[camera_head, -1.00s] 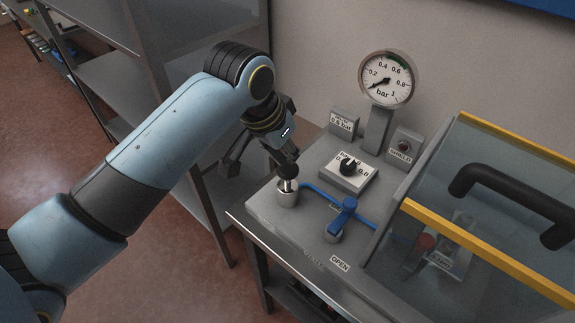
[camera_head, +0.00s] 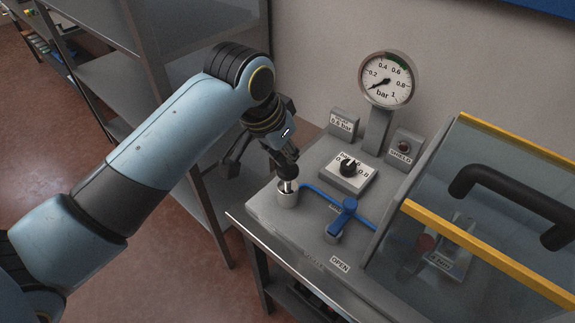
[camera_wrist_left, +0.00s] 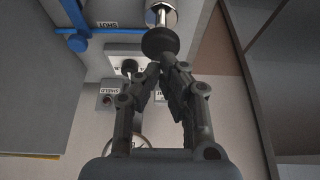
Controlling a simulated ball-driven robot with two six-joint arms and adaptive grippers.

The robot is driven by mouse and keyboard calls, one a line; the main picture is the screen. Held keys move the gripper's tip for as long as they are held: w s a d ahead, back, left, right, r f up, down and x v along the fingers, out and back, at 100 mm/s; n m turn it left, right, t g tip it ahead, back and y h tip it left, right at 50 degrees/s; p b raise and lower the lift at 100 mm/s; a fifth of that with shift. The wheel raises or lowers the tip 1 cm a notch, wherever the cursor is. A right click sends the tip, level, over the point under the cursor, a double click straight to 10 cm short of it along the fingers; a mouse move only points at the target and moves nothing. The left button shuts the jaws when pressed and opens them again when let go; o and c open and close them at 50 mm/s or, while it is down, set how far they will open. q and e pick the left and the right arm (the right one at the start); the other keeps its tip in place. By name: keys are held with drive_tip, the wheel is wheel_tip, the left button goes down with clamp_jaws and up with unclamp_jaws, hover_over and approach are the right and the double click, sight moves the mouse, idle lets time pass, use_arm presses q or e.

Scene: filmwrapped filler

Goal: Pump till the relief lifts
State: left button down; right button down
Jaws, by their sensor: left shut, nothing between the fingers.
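The pump (camera_head: 287,196) is a short metal cylinder with a bright rod and a dark round knob on top. In the left wrist view its dark knob (camera_wrist_left: 160,42) is right at my fingertips. My left gripper (camera_head: 284,160) is shut with nothing between its fingers, its tips over the knob; I cannot tell whether they touch. The gauge (camera_head: 387,79) reads in bar; its needle points to the low left, near or below 0.2. A dial (camera_head: 348,167) marked up to 0.8 sits behind the pump. A blue valve handle (camera_head: 345,209) stands to the right. My right gripper is not in view.
A clear shield with yellow edges (camera_head: 485,250) and a black handle (camera_head: 500,182) covers the bench's right side. A SHIELD lamp box (camera_head: 404,148) stands behind. Metal shelves (camera_head: 105,75) stand at left.

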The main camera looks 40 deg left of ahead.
sight(286, 170)
use_arm(q)
drive_tip(key=shift+f, duration=0.1)
drive_tip(key=shift+f, duration=0.35)
drive_tip(key=shift+f+b, duration=0.75)
drive_tip(key=shift+f, duration=0.95)
drive_tip(key=shift+r+p, duration=0.8)
drive_tip(key=shift+r, duration=1.4)
drive_tip(key=shift+f, duration=0.1)
